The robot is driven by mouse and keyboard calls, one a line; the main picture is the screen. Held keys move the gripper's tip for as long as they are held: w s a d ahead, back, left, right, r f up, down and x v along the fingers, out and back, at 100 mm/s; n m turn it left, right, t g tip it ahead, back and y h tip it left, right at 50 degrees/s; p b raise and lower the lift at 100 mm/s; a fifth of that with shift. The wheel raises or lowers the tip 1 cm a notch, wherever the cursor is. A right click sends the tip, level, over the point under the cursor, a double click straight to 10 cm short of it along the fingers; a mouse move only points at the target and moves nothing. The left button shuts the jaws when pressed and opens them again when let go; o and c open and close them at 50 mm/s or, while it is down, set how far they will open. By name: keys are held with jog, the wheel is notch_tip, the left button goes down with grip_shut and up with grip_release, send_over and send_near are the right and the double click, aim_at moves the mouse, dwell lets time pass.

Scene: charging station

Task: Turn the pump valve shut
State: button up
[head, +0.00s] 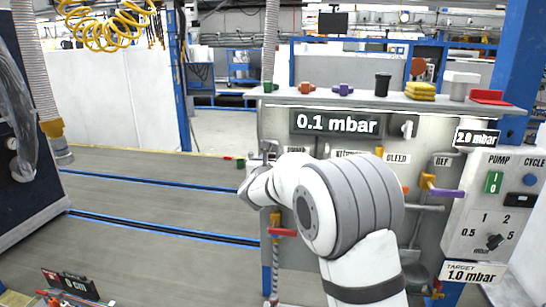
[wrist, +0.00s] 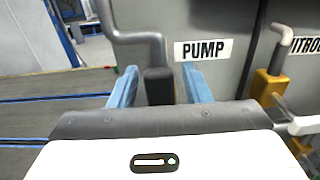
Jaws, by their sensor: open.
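The PUMP label (wrist: 203,49) is on the grey panel in the wrist view, beside a bent grey pipe (wrist: 152,38). A dark upright block (wrist: 158,86), seemingly the pump valve's handle, stands below the pipe. My gripper (wrist: 158,84) is open, its two blue fingers on either side of the block with gaps visible. Whether the fingers reach far enough around it in depth, I cannot tell. In the head view my arm covers most of the pump valve and the gripper's fingers.
A yellow valve (wrist: 267,88) with a pale lever stands right of the gripper. Below my wrist is a red-handled valve (head: 283,232); at right is a purple-handled one (head: 447,193). The display (head: 337,123) reads 0.1 mbar.

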grip_shut()
dwell(0.4)
